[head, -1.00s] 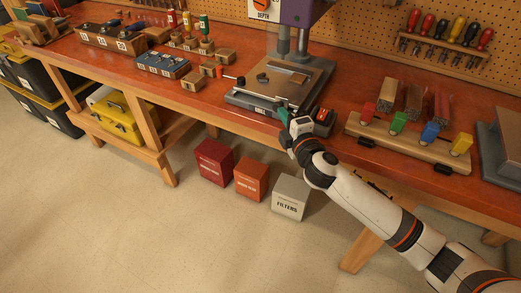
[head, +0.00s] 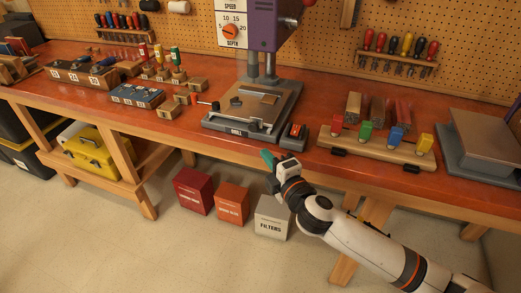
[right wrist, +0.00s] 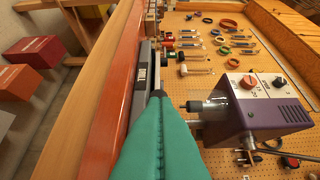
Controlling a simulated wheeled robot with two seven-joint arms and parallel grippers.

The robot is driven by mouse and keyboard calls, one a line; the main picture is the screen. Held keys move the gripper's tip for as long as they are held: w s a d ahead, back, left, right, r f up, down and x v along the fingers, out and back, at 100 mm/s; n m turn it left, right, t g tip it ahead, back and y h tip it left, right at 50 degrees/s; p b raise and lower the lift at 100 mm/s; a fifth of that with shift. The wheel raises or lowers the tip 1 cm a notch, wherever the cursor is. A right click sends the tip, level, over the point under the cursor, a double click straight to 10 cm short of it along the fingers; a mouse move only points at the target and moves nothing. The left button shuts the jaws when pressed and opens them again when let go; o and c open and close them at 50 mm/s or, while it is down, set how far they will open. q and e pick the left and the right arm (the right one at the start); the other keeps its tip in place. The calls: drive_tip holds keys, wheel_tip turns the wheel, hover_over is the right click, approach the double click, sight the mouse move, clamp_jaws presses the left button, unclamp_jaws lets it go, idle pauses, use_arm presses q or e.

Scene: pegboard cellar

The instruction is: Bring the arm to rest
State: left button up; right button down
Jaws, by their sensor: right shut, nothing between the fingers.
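My right gripper (head: 268,158) is at the front edge of the workbench (head: 190,128), in front of the drill press base. Its teal fingers also fill the lower middle of the right wrist view (right wrist: 160,125), pressed together with nothing between them. My right arm reaches in from the lower right of the head view. My left gripper does not show in either view.
The purple drill press (head: 268,25) stands on its grey base (head: 250,112) behind the gripper. A rack of coloured clamps (head: 375,148) is to the right. Red, orange and grey boxes (head: 272,218) stand on the floor below. The floor in front is clear.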

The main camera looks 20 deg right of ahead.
drive_tip(key=v, duration=0.4)
drive_tip(key=shift+a, duration=0.1)
